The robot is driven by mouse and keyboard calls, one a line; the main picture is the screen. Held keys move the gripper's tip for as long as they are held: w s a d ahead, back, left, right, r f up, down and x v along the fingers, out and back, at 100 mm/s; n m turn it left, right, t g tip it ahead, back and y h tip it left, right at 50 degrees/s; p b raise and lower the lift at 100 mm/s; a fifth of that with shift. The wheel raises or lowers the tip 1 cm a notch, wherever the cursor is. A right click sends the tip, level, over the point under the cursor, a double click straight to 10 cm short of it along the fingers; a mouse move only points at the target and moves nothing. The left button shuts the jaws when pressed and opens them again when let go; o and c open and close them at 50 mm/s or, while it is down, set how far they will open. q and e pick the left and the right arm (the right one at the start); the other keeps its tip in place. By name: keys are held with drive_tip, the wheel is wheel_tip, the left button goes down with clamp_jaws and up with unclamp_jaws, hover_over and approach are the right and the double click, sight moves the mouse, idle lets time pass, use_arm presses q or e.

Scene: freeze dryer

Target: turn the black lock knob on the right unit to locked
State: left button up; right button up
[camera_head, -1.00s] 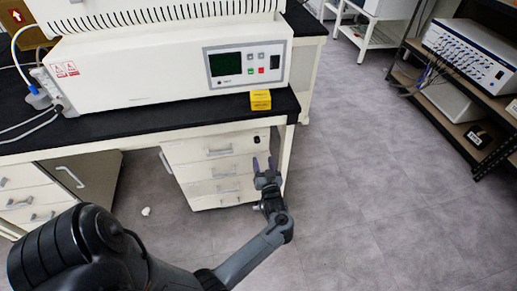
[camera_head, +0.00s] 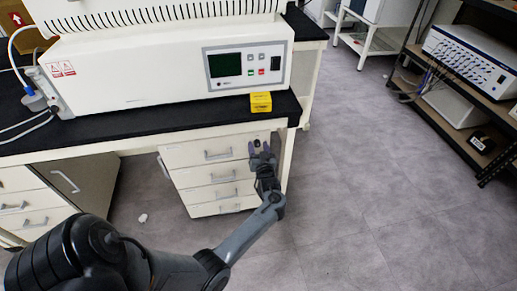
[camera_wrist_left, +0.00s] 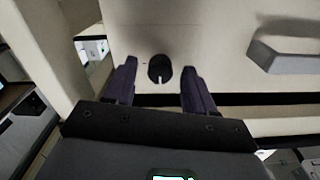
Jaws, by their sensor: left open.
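The black lock knob (camera_head: 257,142) is on the top drawer front of the right drawer unit (camera_head: 213,178), near that drawer's upper right corner. In the left wrist view the knob (camera_wrist_left: 159,68) is a dark oval with a white mark pointing down in the picture. My left gripper (camera_head: 259,150) is in front of the top drawer, close to the knob. In the left wrist view its two purple-dark fingers (camera_wrist_left: 157,82) are open, one to each side of the knob, with gaps between. Contact with the drawer front cannot be told. My right gripper is not in view.
A drawer handle (camera_wrist_left: 285,55) shows right of the fingers in the wrist view. The black bench top (camera_head: 170,123) overhangs the unit and carries the white freeze dryer (camera_head: 140,85) and a yellow box (camera_head: 261,102). Grey floor (camera_head: 380,200) is free to the right.

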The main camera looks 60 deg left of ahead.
use_arm(q)
clamp_jaws()
drive_tip(key=shift+r+m+p, duration=0.2)
drive_tip(key=shift+m+p, duration=1.1)
drive_tip(key=shift+p, duration=0.25)
drive_tip(key=m+p, duration=0.2)
drive_tip(key=m, duration=0.1)
drive_tip(key=shift+m+p, duration=0.3)
drive_tip(key=m+p, duration=0.1)
drive_tip(key=m, duration=0.2)
drive_tip(key=shift+f+m+p, duration=0.1)
drive_tip(key=shift+m+p, duration=0.3)
drive_tip(key=m, duration=0.2)
drive_tip(key=shift+m+p, duration=0.3)
drive_tip(key=shift+p, duration=0.1)
drive_tip(key=m, duration=0.3)
drive_tip(key=shift+f+p, duration=0.1)
drive_tip(key=shift+p, duration=0.25)
drive_tip(key=shift+m, duration=1.2)
